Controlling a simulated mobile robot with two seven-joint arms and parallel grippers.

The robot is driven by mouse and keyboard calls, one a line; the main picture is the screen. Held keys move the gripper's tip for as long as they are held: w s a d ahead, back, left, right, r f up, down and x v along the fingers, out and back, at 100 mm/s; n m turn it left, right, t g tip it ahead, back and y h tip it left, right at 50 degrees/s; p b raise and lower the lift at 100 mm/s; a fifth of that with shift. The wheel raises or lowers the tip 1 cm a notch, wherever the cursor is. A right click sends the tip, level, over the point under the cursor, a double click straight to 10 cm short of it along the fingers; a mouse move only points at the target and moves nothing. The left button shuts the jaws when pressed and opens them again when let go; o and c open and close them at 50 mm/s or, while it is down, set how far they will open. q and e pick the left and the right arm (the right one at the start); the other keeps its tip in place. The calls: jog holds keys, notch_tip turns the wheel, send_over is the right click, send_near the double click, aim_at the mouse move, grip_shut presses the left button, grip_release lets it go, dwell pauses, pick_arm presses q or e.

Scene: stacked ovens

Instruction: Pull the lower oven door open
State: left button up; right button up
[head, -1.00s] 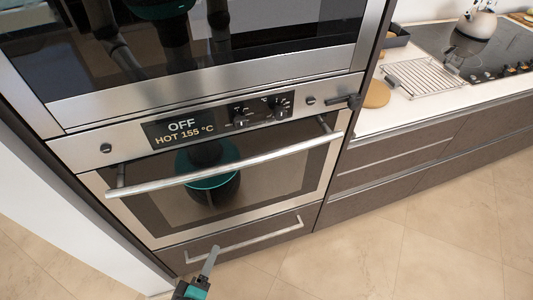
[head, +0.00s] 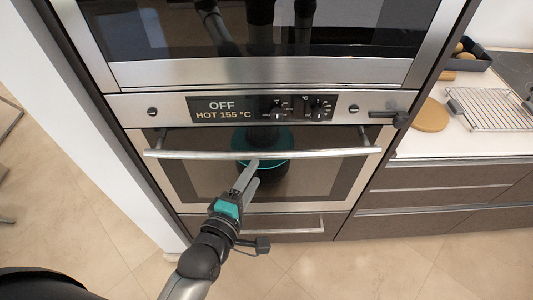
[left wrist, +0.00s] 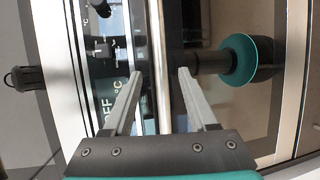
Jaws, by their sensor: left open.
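The lower oven (head: 340,140) has a shut glass door (head: 315,178) with a silver bar handle (head: 200,154) across its top. Its display reads OFF and HOT 155 °C. My left gripper (head: 252,165) is open, in front of the door, with its fingertips at the handle's middle in the head view. In the left wrist view, the handle (left wrist: 159,45) runs between the two spread fingers of my left gripper (left wrist: 160,73). I cannot tell whether they touch it. My right gripper is not in view.
An upper oven (head: 260,72) sits directly above. A drawer with its own handle (head: 280,231) is below. A dark fitting (head: 398,118) juts out at the oven's right edge. A counter with a wire rack (head: 490,108) and round board (head: 432,115) stands right. Floor in front is clear.

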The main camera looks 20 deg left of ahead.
aim_at(264, 158)
pick_arm(q)
jog(key=b+x, duration=0.1)
jog(key=x, duration=0.7)
jog(key=shift+w+f, duration=0.1)
jog(key=shift+w, duration=0.2)
grip_shut()
dwell(1.2)
